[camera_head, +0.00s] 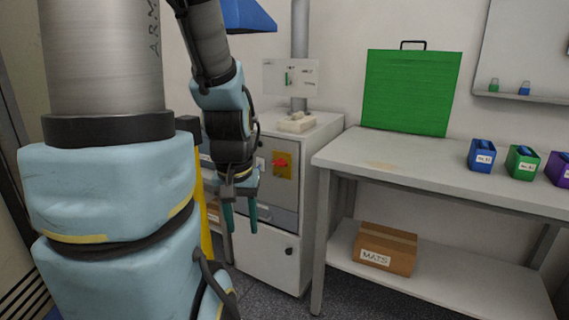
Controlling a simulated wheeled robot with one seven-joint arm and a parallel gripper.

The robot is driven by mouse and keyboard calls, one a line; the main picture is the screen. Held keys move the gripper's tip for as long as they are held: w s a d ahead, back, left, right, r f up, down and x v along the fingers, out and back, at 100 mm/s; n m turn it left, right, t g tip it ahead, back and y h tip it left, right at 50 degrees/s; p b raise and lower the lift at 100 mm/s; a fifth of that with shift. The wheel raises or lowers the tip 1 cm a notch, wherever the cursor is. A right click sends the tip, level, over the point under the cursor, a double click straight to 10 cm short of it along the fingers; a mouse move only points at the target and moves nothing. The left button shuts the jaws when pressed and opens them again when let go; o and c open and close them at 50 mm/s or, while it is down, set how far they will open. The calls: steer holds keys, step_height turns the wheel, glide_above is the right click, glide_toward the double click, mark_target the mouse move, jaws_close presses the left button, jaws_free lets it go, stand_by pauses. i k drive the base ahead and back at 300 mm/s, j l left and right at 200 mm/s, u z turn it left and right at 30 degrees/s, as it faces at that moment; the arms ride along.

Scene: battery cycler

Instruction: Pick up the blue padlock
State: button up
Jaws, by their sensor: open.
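I cannot make out a padlock for certain. A blue open-topped bin (481,157) with a white label stands on the table at the right, and a blue thing (484,145) shows in its top, too small to name. A small blue item (524,88) stands on the wall ledge at the upper right, also too small to identify. My gripper (240,222) hangs with its teal fingers pointing down, apart and empty, in front of the grey cabinet. It is well left of the table and both blue things.
The grey table (400,168) bears a green case (410,92), a green bin (521,163) and a purple bin (561,170). A cardboard box (385,250) sits on its lower shelf. The cabinet (265,258) has a red switch (282,163). The tabletop's left part is mostly clear.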

mark_target(524, 91)
steer(key=i, duration=0.1)
steer(key=l+u, duration=0.2)
steer(key=l, duration=1.7)
steer(key=k, duration=0.05)
